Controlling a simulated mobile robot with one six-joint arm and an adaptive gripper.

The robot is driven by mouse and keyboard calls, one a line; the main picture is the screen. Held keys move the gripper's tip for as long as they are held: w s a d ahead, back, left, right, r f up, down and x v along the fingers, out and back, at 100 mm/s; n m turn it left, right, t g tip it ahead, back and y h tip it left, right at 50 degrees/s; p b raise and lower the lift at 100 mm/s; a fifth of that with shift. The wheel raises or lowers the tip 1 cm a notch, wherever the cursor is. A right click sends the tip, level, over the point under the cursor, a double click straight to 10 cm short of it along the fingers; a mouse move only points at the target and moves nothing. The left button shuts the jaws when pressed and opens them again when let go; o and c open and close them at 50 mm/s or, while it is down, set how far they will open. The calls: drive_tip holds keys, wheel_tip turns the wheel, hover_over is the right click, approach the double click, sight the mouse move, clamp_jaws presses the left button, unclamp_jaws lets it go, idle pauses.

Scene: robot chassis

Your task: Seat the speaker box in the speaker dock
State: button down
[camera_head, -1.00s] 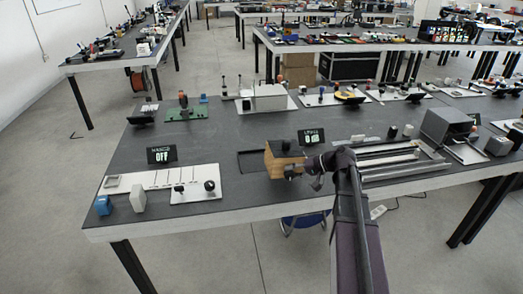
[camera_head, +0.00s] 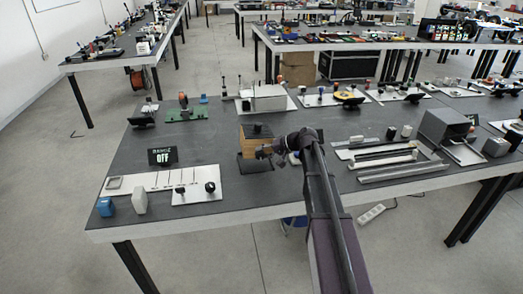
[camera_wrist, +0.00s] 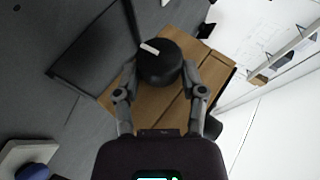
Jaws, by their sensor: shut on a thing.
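The speaker box (camera_head: 256,143) is a wooden brown box with a dark patch at its top. My gripper (camera_head: 265,152) is shut on it from the right. In the wrist view, my gripper (camera_wrist: 158,78) has one finger on each side of a black round knob on the box's plank-like brown face (camera_wrist: 165,105). The speaker dock (camera_head: 245,166) appears as a dark flat frame on the table, under and in front of the box. The box overlaps it in the picture and hides part of it. I cannot tell whether the box touches the dock or hangs above it.
A display reading OFF (camera_head: 162,156) and a white panel (camera_head: 160,183) with knobs lie to the left. Metal rails (camera_head: 390,158) lie to the right of my arm. A white case (camera_head: 265,98) stands behind. Grey tabletop (camera_head: 210,140) is clear left of the box.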

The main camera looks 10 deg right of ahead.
drive_tip(key=shift+w+a+r, duration=0.1)
drive_tip(key=shift+w+a, duration=0.2)
drive_tip(key=shift+w, duration=0.05)
drive_tip(key=shift+a+r+h+p, duration=0.1)
drive_tip(key=shift+r+h+p, duration=0.1)
drive_tip(key=shift+h+p, duration=0.4)
drive_tip(key=shift+f+b, duration=3.25)
drive_tip(key=shift+f, duration=0.2)
drive_tip(key=shift+f, duration=0.2)
drive_tip(key=shift+c, duration=0.5)
unclamp_jaws()
drive_tip(key=shift+r, duration=0.1)
wheel_tip(320, 180, up, 9)
drive_tip(key=p, duration=0.8)
drive_tip(key=shift+p, duration=0.4)
